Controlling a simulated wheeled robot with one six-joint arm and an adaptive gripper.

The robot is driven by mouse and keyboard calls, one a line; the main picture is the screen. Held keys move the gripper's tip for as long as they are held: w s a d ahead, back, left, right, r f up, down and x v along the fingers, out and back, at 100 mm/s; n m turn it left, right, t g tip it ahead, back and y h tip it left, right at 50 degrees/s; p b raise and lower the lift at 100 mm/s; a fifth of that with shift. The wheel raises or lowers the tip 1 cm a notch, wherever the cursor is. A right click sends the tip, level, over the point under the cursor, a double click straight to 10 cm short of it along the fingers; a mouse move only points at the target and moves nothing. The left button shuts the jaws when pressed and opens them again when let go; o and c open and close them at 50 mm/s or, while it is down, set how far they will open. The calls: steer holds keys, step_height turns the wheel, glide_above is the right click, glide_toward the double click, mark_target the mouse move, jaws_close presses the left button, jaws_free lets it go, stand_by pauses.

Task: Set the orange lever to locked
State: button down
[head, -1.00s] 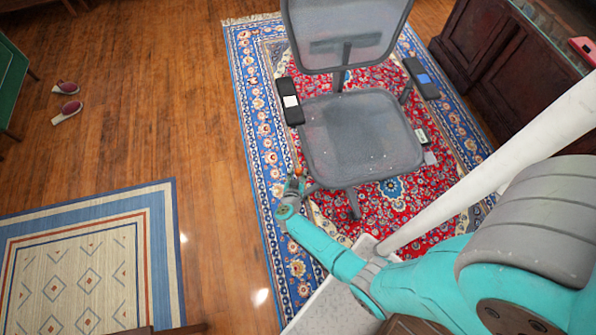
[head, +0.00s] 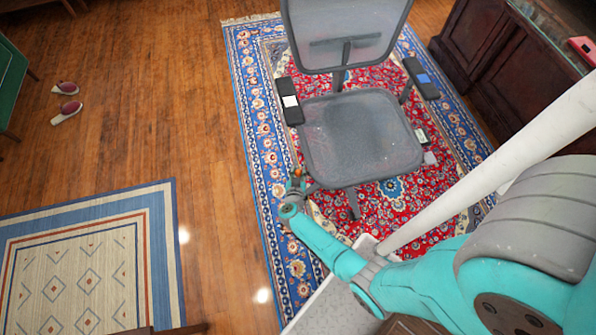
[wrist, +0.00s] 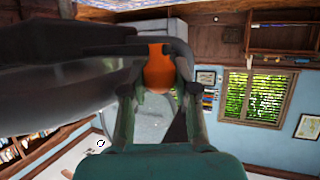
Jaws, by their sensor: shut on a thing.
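The grey mesh office chair (head: 362,140) stands on the red and blue patterned rug. The orange lever (wrist: 158,72) shows in the wrist view between my two fingers, beside the dark underside of the seat. My gripper (head: 297,179) is at that edge, low beside the seat. In the wrist view my gripper (wrist: 157,82) is shut on the lever, with a finger on each side. The lever's base and its setting cannot be made out.
The chair's left armrest (head: 289,101) rises near my gripper, and the right armrest (head: 421,78) is on the far side. A dark wood cabinet (head: 478,45) stands at the right. Pink slippers (head: 67,104) lie on the open wood floor at the left.

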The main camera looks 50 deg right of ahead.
steer(key=shift+s+a+n+t+y, duration=0.2)
steer(key=shift+s+n+t+y, duration=0.2)
steer(key=shift+n+t+y, duration=0.15)
steer(key=shift+s+a+n+t+y, duration=0.15)
steer(key=shift+s+n+t+y, duration=0.3)
steer(key=shift+n, duration=0.2)
steer(key=c, duration=1.1)
jaws_free()
steer(key=shift+c, duration=0.2)
steer(key=v, duration=1.2)
